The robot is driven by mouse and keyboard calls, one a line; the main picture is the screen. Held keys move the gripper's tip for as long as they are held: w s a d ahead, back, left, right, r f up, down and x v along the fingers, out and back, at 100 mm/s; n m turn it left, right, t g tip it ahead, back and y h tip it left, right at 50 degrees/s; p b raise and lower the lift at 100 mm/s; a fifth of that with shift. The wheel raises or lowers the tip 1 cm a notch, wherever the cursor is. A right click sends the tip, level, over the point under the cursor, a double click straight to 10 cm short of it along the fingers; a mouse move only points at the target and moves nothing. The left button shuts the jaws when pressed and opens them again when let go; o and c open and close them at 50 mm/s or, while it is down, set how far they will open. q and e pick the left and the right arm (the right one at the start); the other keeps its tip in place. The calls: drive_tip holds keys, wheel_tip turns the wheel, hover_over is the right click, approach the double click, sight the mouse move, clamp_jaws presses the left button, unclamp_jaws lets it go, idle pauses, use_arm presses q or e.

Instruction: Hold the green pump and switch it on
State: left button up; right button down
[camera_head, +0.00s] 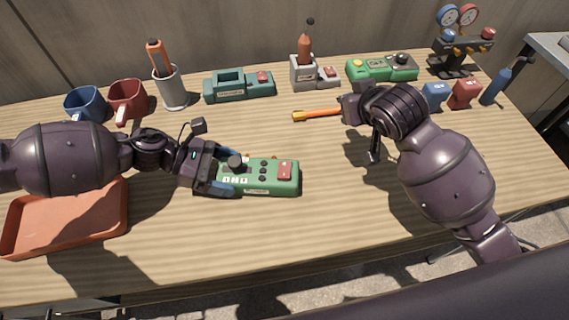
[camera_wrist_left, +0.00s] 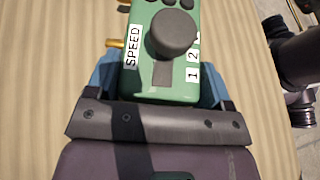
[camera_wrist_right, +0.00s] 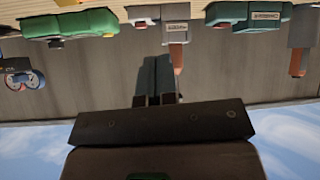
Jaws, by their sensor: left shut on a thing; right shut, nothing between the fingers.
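The green pump (camera_head: 260,178) lies on the wooden table in front of me, with a dark knob, small black buttons, a red switch (camera_head: 285,170) at its right end and brass fittings behind. My left gripper (camera_head: 218,178) is shut on its left end. In the left wrist view the blue fingers clasp the pump (camera_wrist_left: 160,85), and its "SPEED" label and grey knob (camera_wrist_left: 173,32) show. My right gripper (camera_head: 350,108) is shut and empty, above the table to the right and back of the pump. In the right wrist view its fingers (camera_wrist_right: 157,78) point toward the back wall.
An orange tool (camera_head: 318,115) lies by my right gripper. Along the back stand mugs (camera_head: 127,98), a tool cup (camera_head: 172,92), a teal unit (camera_head: 240,86), a grey stand (camera_head: 303,72), another green unit (camera_head: 383,69) and gauges (camera_head: 458,45). An orange tray (camera_head: 65,240) sits left.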

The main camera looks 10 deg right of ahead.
drive_tip(key=a+r+n+g+y, duration=0.2)
drive_tip(key=a+r+n+y, duration=0.1)
drive_tip(key=a, duration=0.6)
wheel_tip(320, 180, up, 7)
drive_tip(key=n+g+h, duration=0.4)
drive_tip(key=n+g, duration=0.6)
hover_over(284, 176)
drive_tip(key=w, duration=0.2)
drive_tip(key=shift+d, duration=0.3)
drive_tip(key=f, duration=0.4)
drive_tip(key=s+f, duration=0.1)
drive_tip(key=f, duration=0.9)
drive_tip(key=shift+s+a, duration=0.2)
drive_tip(key=shift+s, duration=0.1)
